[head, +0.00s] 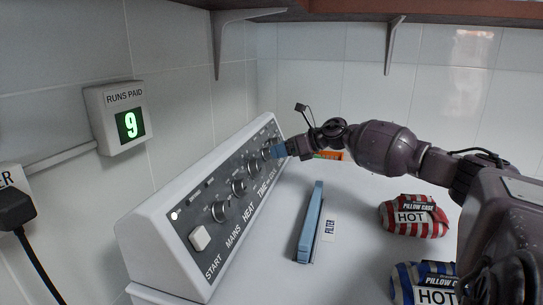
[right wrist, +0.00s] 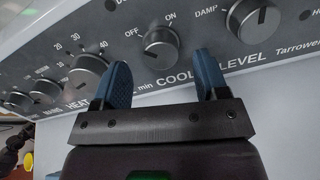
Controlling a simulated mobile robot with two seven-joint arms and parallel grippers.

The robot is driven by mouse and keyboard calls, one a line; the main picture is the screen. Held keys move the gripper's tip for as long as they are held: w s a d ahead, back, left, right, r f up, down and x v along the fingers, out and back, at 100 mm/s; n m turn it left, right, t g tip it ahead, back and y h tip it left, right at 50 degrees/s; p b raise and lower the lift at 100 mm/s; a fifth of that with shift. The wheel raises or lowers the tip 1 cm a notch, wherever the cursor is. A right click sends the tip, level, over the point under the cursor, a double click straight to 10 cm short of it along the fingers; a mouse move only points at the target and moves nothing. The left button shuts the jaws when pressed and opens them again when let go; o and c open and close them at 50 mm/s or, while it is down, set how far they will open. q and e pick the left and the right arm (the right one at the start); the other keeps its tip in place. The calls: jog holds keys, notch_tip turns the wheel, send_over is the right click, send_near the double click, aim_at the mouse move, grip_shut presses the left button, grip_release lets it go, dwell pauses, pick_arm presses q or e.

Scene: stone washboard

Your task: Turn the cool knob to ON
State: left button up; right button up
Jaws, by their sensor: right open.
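The cool knob (right wrist: 160,46) is a dark round dial on the grey control panel (right wrist: 195,22), above the word COOL in the right wrist view. OFF is printed at its upper left and ON at its upper right. I cannot tell for certain which mark it points at. My right gripper (right wrist: 162,64) is open, its two blue fingers apart, one on each side below the knob and not closed on it. In the head view the right gripper (head: 277,151) is at the panel's far end and partly hides the knobs there. My left gripper is not in view.
The level knob (right wrist: 253,20) is right of the cool knob; the time knob (right wrist: 88,76) is left. A blue filter (head: 311,222) stands on the white top. Red (head: 413,218) and blue (head: 408,280) striped pillow case packs lie at right. A counter (head: 130,124) reads 9.

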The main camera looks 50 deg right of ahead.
jog(key=shift+b+x, duration=0.3)
jog(key=shift+x, duration=0.9)
jog(key=shift+c, duration=0.6)
jog(key=c, duration=0.8)
